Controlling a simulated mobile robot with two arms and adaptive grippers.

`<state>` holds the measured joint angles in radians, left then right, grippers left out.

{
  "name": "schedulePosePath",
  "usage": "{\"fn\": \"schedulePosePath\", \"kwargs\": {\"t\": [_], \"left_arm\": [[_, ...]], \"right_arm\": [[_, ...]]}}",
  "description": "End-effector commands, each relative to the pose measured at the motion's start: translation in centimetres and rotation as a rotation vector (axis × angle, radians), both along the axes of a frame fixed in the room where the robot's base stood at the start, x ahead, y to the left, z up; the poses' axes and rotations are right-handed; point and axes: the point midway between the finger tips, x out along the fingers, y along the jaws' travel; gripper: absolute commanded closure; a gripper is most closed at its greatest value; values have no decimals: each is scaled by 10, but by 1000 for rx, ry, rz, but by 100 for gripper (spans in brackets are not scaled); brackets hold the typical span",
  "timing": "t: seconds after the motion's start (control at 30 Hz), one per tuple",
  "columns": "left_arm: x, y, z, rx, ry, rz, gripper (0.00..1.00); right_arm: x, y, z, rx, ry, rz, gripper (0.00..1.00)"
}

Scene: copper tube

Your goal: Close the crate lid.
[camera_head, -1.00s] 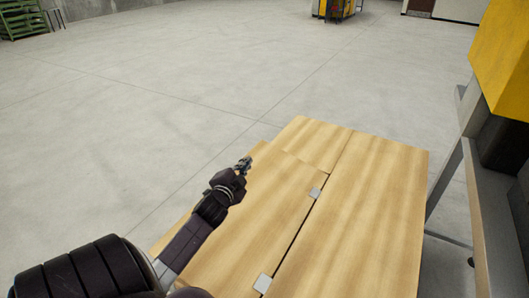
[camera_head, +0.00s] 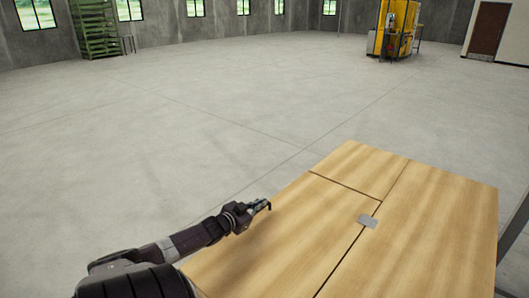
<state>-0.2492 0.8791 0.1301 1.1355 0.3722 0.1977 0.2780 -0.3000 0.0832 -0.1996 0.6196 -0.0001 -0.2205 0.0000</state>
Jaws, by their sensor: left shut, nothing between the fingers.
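The wooden crate (camera_head: 440,215) fills the lower right of the head view, its pale top seen from above. A lid panel (camera_head: 300,235) lies flat, level with the boards around it, with thin dark seams along its far and right edges. A grey metal hinge (camera_head: 368,221) sits across the right seam. My left gripper (camera_head: 263,205) is shut and empty at the left edge of the panel; I cannot tell whether it touches the wood. The crate's sides and lower part of the top are out of view. My right gripper is not in view.
Open grey concrete floor (camera_head: 180,130) lies left of and beyond the crate. A yellow machine (camera_head: 395,30) stands far back at the right. A green rack (camera_head: 95,28) stands far back at the left. A brown door (camera_head: 489,28) is at the far right.

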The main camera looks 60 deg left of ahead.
Motion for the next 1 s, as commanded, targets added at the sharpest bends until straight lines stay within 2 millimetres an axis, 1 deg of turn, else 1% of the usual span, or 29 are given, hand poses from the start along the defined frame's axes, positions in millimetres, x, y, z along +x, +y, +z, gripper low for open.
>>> {"fn": "schedulePosePath", "kwargs": {"t": [0.03,0.1,0.4,0.83,0.93,1.0], "left_arm": [[0,1,-8,2,-2,0,100],[0,2,-13,1,-2,-1,100],[-2,4,-23,1,4,1,100],[-4,3,-27,-1,14,2,100],[-2,2,-22,-1,14,2,100],[0,1,-14,0,12,2,100]], "right_arm": [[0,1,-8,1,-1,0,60],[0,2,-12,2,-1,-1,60],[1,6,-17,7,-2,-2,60],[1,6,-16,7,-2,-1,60],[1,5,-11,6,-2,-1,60],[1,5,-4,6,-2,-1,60]]}}
